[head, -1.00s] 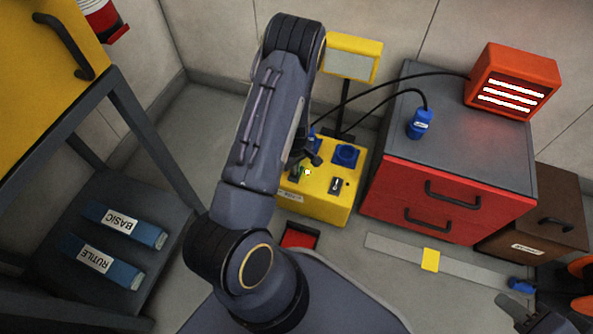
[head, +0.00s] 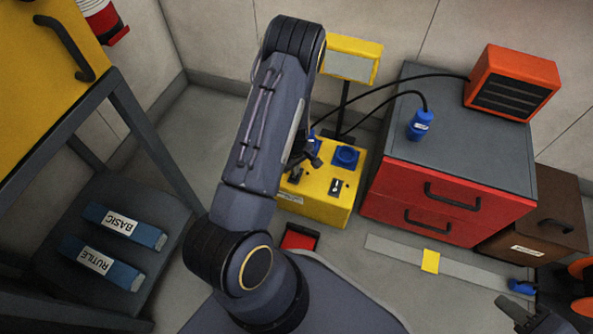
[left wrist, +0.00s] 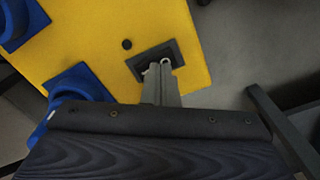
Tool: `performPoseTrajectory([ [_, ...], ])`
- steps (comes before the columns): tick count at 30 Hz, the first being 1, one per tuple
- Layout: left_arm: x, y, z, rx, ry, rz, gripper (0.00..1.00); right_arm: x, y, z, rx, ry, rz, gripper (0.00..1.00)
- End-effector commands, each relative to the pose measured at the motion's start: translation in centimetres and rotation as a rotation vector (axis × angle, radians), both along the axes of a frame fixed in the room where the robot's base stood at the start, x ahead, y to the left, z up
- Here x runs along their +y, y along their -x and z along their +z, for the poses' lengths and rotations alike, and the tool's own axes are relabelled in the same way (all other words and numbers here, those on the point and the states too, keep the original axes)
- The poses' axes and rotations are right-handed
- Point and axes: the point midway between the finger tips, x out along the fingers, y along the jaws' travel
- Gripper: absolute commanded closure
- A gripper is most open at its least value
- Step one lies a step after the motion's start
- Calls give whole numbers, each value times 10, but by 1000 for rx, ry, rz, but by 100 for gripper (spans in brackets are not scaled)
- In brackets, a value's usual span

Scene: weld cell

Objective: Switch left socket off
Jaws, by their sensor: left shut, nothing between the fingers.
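The yellow socket box (head: 315,205) stands on the floor left of the red cabinet. Its right blue socket (head: 345,156) is empty, with a switch (head: 336,186) in front of it. The left socket is mostly hidden behind my left arm. The left switch (head: 295,175) shows just below my left gripper (head: 306,157), and no light shows beside it. In the left wrist view the shut, empty fingers (left wrist: 162,70) are at the dark switch plate (left wrist: 146,60), beside a dark round lamp (left wrist: 127,44). Contact cannot be told. My right gripper (head: 522,316) is partly in view at bottom right.
An orange heater (head: 513,85), its bars dark, stands on the red cabinet (head: 440,200) beside a blue plug (head: 419,125). A grey strip (head: 470,268) lies on the floor.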

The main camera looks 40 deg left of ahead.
Motion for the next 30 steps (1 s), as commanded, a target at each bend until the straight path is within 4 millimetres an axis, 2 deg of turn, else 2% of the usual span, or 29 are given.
performPoseTrajectory([
  [1,0,0,8,0,0,0,100,0,0,7,0,0,0,64],
  [19,0,0,57,-1,0,0,100,0,0,47,0,0,0,64],
  [30,0,0,60,0,0,0,100,0,0,49,0,0,0,64],
])
